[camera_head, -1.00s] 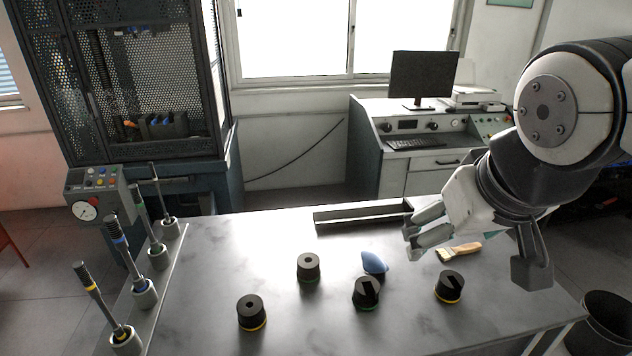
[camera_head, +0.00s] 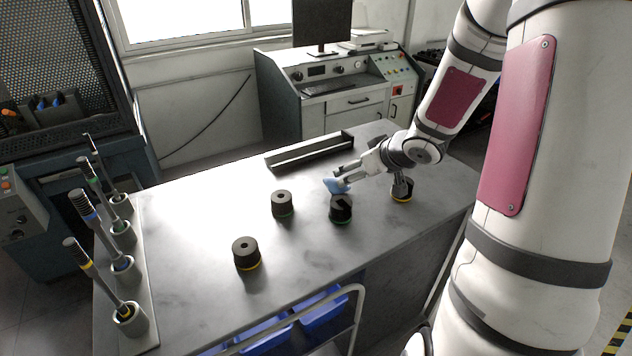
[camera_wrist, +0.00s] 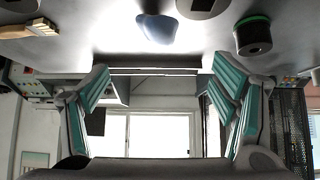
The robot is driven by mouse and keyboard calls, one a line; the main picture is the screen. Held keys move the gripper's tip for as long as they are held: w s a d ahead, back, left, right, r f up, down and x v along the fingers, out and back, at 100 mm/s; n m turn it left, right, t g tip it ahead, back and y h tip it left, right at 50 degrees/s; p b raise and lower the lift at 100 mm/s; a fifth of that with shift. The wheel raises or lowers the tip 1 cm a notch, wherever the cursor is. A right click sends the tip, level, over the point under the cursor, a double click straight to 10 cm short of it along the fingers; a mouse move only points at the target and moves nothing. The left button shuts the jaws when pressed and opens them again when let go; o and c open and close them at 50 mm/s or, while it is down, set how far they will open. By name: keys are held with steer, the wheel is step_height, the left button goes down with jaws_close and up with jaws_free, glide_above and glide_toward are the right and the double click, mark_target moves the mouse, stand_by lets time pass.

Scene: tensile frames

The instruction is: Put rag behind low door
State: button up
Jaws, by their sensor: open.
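The rag, a crumpled blue cloth (camera_head: 335,186), lies on the grey table among the black cylinders. It also shows at the top of the wrist view, between the line of my two fingers (camera_wrist: 157,27). My gripper (camera_head: 347,174) is low over the table, reaching in from the right, its fingertips overlapping the rag in the head view. In the wrist view (camera_wrist: 162,72) the fingers are spread wide with nothing between them. The grey console at the back has a drawer and a lower front panel (camera_head: 356,121), which looks shut; I cannot tell whether this is the low door.
Black cylinders stand near the rag, one green-based (camera_head: 341,208) just in front and one yellow-based (camera_head: 402,190) under my wrist. A dark channel (camera_head: 310,152) lies behind. A wooden brush (camera_wrist: 28,28) shows in the wrist view. Handled rods stand in a rack (camera_head: 140,290) at left.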

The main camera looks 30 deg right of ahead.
mark_target(335, 181)
steer(key=b+x, duration=0.3)
steer(key=x, duration=0.5)
steer(key=shift+w+a+f, duration=0.1)
steer(key=shift+a+f, duration=0.05)
steer(key=shift+f, duration=0.1)
steer(key=shift+d+b+x, duration=0.2)
steer(key=shift+b+x, duration=0.15)
steer(key=shift+x, duration=1)
steer(key=shift+d+b+x, duration=0.15)
steer(key=shift+b+x, duration=0.2)
steer(key=shift+x, duration=1.05)
steer(key=c, duration=1.3)
steer(key=shift+r, duration=0.15)
